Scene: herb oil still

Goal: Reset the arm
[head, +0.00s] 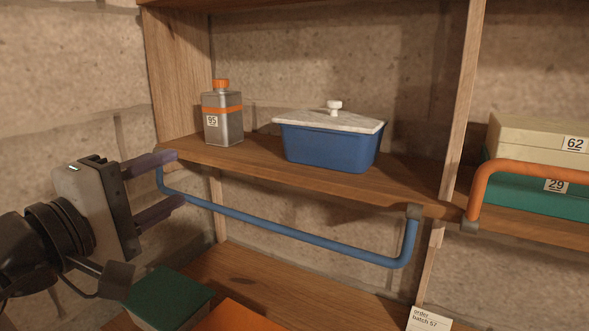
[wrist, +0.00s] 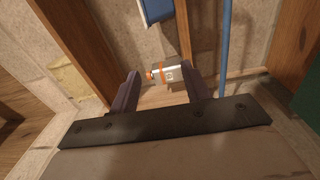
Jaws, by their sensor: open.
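My gripper (head: 168,181) is at the left in the head view, in front of the left end of the wooden shelf (head: 410,187). Its two dark fingers point right and stand apart with nothing between them. The upper finger overlaps the shelf's left front corner in the picture; I cannot tell whether they touch. In the wrist view the gripper (wrist: 165,88) is open, with the grey bottle (wrist: 172,74) showing beyond and between the fingers. A blue rail (head: 290,237) hangs along the shelf's front, its left end close to the fingers.
The bottle (head: 223,121) with orange cap, labelled 95, stands on the shelf beside a blue box (head: 325,147) with a pale lid. An orange rail (head: 530,168) fronts boxes labelled 62 (head: 515,135) and 29 (head: 535,188) at right. A green box (head: 170,295) sits below.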

